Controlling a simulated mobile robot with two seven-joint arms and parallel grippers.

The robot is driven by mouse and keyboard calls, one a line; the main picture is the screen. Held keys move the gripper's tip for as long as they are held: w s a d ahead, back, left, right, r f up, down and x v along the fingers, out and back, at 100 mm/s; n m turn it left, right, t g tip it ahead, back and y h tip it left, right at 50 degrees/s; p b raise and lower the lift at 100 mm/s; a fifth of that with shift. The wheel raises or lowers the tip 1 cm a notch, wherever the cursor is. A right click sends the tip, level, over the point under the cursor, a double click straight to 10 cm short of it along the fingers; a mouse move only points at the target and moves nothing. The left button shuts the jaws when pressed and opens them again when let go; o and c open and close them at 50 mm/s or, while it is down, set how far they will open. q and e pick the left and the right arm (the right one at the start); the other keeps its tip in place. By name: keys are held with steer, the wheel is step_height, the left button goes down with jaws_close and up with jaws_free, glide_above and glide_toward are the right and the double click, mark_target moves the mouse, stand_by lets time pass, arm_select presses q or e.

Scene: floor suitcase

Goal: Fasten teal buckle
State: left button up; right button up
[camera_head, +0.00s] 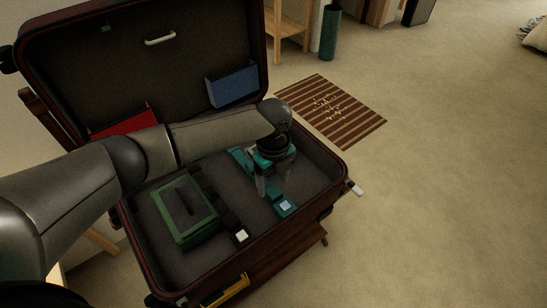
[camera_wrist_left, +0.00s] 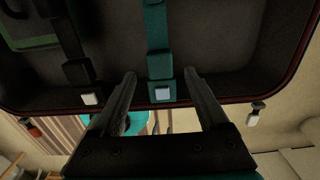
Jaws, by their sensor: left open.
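The teal strap (camera_head: 243,160) lies along the floor of the open suitcase (camera_head: 336,165). Its teal buckle (camera_head: 286,207) has a pale square button and lies near the suitcase's front wall. In the left wrist view the buckle (camera_wrist_left: 162,92) shows between my two fingers, with the strap (camera_wrist_left: 157,30) running up from it. My left gripper (camera_head: 261,187) is open and points down over the strap, a little behind the buckle in the head view. I cannot tell whether the fingers touch the strap. My left wrist hides part of the strap. My right gripper is out of view.
A green case (camera_head: 185,212) and a dark strap with a white-buttoned buckle (camera_head: 241,235) lie left of the teal strap. The raised lid has a blue pocket (camera_head: 233,86) and a red pocket (camera_head: 125,122). A striped mat (camera_head: 345,125) lies on the floor beyond; floor to the right is clear.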

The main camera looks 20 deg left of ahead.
mark_target(273, 191)
arm_select(q)
step_height(273, 191, up, 5)
steer(key=shift+f+p, duration=0.1)
steer(key=shift+p, duration=0.8)
step_height(273, 191, up, 3)
steer(key=shift+r+p, duration=0.15)
steer(key=shift+p, duration=0.4)
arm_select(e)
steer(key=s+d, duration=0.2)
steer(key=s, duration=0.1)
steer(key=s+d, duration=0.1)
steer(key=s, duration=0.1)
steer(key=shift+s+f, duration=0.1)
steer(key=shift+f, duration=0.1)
